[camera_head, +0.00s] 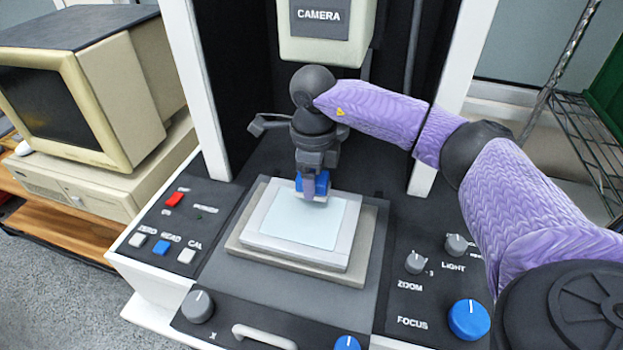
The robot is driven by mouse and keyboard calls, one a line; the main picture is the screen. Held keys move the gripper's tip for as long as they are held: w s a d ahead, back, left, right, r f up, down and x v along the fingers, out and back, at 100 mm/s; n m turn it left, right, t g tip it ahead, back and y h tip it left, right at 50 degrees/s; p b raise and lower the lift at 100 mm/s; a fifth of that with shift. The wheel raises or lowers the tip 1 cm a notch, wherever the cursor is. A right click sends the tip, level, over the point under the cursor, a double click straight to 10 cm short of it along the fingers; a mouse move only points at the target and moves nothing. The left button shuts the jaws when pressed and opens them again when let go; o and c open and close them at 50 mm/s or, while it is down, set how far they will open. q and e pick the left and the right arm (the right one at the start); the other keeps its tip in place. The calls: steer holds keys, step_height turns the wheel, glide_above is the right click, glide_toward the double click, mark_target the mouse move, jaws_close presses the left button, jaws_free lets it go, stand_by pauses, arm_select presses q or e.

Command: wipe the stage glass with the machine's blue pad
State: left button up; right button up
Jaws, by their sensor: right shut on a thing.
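The stage glass (295,226) is a pale blue square pane set in a light grey frame on the machine's stage. My right gripper (311,188) points down over the far right part of the glass. It is shut on the blue pad (320,186), which sits at the far edge of the glass. I cannot tell whether the pad touches the glass. The gripper's fingers hide part of the pad. My left gripper is not in view.
The camera housing (326,30) hangs above and behind my right gripper. Knobs stand on the right panel, including the blue focus knob (468,320). Buttons (160,248) are on the left panel. A computer monitor (90,95) stands at the left, a wire rack (590,130) at the right.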

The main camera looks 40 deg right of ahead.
steer(key=shift+a+r+p, duration=0.1)
steer(key=shift+r+p, duration=0.2)
steer(key=shift+r, duration=0.4)
steer(key=shift+r+p, duration=0.65)
step_height(320, 180, up, 2)
steer(key=shift+r+p, duration=0.15)
steer(key=shift+p, duration=0.8)
steer(key=shift+r, duration=0.25)
steer(key=shift+f, duration=0.1)
